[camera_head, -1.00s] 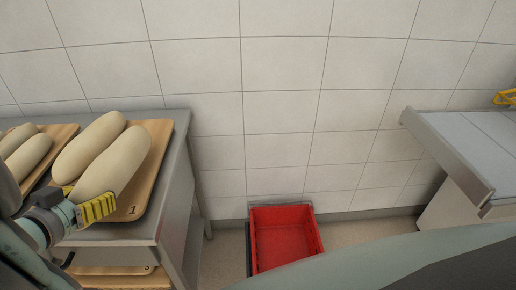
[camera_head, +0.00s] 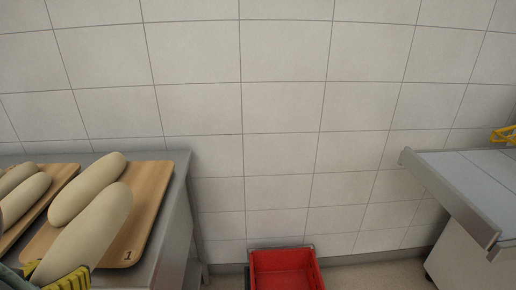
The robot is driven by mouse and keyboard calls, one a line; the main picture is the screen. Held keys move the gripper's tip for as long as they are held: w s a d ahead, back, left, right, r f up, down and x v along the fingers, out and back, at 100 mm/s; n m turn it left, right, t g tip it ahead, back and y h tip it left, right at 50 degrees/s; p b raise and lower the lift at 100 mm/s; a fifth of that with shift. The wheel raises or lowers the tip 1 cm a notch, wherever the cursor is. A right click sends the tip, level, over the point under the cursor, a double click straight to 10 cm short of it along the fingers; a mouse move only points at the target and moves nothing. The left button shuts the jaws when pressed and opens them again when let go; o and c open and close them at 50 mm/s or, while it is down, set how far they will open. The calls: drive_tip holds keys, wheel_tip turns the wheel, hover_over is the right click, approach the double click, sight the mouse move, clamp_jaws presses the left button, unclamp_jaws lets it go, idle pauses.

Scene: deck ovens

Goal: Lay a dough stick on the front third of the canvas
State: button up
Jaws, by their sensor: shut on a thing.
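My gripper (camera_head: 54,279) is at the lower left edge, its yellow fingers around the near end of a pale dough stick (camera_head: 92,233). This stick lies over or on wooden board 1 (camera_head: 150,205); I cannot tell whether it touches the board. A second dough stick (camera_head: 87,188) lies beside it on the board, farther back. The canvas (camera_head: 475,178) looks to be the pale grey surface on the metal-edged unit at the right, and it is bare where visible.
Another board (camera_head: 55,187) with more dough sticks (camera_head: 25,199) is at the far left on the steel table (camera_head: 173,213). A red crate (camera_head: 286,270) stands on the floor between table and unit. A yellow object (camera_head: 503,134) sits at the right edge.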

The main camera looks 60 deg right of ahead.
drive_tip(key=w+a+r+n+t+y+p, duration=0.3)
drive_tip(key=w+r+n+y+p, duration=0.3)
drive_tip(key=w+r+p, duration=0.15)
drive_tip(key=w+a+r+n+t+y+p, duration=0.3)
drive_tip(key=w+r+n+t+y+p, duration=0.15)
drive_tip(key=w+r+n+p, duration=0.3)
wheel_tip(320, 180, up, 39)
drive_tip(key=m+y+p, duration=0.1)
drive_tip(key=p, duration=3.6)
drive_tip(key=shift+w+a+g, duration=0.2)
drive_tip(key=shift+a+g, duration=0.05)
drive_tip(key=shift+g, duration=0.1)
drive_tip(key=shift+s+m, duration=0.1)
drive_tip(key=shift+m, duration=0.15)
drive_tip(key=s+f, duration=0.2)
drive_tip(key=s, duration=0.5)
drive_tip(key=shift+f, duration=0.3)
